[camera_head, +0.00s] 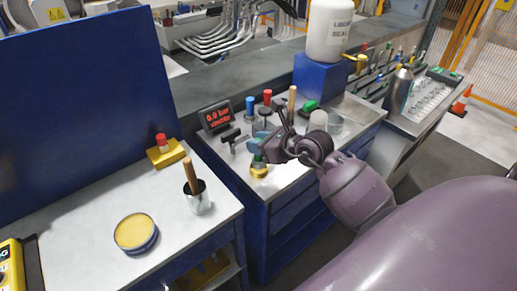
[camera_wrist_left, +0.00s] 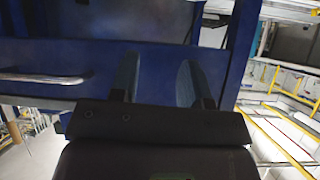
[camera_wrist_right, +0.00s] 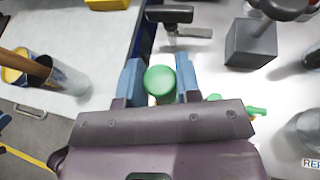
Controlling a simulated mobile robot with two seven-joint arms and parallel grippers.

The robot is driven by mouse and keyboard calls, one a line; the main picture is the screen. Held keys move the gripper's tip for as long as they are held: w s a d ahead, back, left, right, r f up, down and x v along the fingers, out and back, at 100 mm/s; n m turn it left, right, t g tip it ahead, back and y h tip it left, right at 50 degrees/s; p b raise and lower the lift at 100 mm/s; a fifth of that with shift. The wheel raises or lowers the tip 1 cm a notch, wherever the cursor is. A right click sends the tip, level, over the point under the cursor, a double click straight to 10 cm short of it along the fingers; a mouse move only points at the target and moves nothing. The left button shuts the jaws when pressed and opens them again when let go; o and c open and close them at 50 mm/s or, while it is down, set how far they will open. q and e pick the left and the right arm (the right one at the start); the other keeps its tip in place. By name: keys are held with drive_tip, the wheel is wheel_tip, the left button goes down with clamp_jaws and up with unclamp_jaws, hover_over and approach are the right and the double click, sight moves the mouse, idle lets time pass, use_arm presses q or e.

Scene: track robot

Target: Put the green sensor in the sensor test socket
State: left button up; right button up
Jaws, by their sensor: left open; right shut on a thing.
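The green sensor (camera_wrist_right: 160,80) shows as a round green top between the blue fingertips of my right gripper (camera_wrist_right: 160,82) in the right wrist view. The gripper is shut on it. In the head view my right gripper (camera_head: 264,148) is over the front left part of the right-hand worktop. A brass-coloured round piece (camera_head: 259,171) shows just below the fingers; I cannot tell whether it is part of the sensor or a separate fitting. I cannot clearly make out the test socket. My left gripper (camera_wrist_left: 157,82) is open and empty, facing a blue cabinet.
A red-digit display (camera_head: 216,117) stands behind the gripper, with a black T-handle (camera_head: 231,135) near it. Blue (camera_head: 250,106) and red (camera_head: 267,97) capped parts stand behind. A metal cup (camera_head: 197,199) and a yellow-topped tin (camera_head: 135,232) stand on the left table.

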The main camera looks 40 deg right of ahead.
drive_tip(key=shift+f, duration=1.1)
drive_tip(key=shift+f, duration=0.2)
drive_tip(key=o, duration=1)
